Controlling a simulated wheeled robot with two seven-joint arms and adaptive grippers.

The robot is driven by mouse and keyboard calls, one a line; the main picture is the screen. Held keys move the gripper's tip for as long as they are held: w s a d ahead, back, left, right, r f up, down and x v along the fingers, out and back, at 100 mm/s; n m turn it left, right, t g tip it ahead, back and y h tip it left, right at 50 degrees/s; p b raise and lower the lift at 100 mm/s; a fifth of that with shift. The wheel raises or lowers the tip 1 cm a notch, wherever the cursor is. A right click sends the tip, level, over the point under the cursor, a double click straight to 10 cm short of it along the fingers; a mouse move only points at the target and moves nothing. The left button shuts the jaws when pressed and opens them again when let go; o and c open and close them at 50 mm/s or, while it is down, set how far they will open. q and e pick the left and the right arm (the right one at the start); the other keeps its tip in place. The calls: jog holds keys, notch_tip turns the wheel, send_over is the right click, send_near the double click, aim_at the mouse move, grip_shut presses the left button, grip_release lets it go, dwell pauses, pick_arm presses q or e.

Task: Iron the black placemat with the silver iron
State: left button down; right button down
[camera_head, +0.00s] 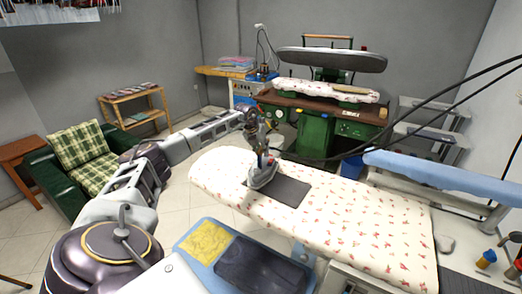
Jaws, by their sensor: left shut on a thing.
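The black placemat (288,190) lies flat on the white ironing board (352,228) with its red floral pattern. The silver iron (262,178) rests over the left part of the placemat and hides some of it. My left gripper (262,156) reaches in from the left and is shut on the iron from above. Whether the iron's plate presses fully on the cloth is hard to tell at this size. My right gripper is not in view.
A blue tray (190,238) with a yellow cloth (205,243) and a dark cloth (258,268) sits in front of the board. A blue-covered board (440,176) stands at the right. A green pressing machine (314,136) stands behind. The board's right half is clear.

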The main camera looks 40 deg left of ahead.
pick_arm(q)
jog(key=shift+w+d+r+p, duration=0.1)
jog(key=shift+w+d+p, duration=0.1)
jog(key=shift+d, duration=0.6)
jog(key=shift+w+d+p, duration=0.15)
jog(key=shift+d+p, duration=0.05)
jog(key=shift+d, duration=0.6)
jog(key=shift+d, duration=0.15)
jog(key=shift+w+d+p, duration=0.15)
jog(key=shift+d+p, duration=0.1)
jog(key=shift+d, duration=0.55)
jog(key=shift+w+d+p, duration=0.1)
jog(key=shift+d+p, duration=0.15)
jog(key=shift+d, duration=0.5)
jog(key=shift+d+r, duration=0.1)
jog(key=shift+d, duration=0.1)
jog(key=shift+w+d+r+p, duration=0.1)
jog(key=shift+w+d+p, duration=0.1)
jog(key=shift+d, duration=0.55)
jog(key=shift+w+d+r+p, duration=0.1)
jog(key=shift+w+d+p, duration=0.1)
jog(key=shift+d, duration=0.6)
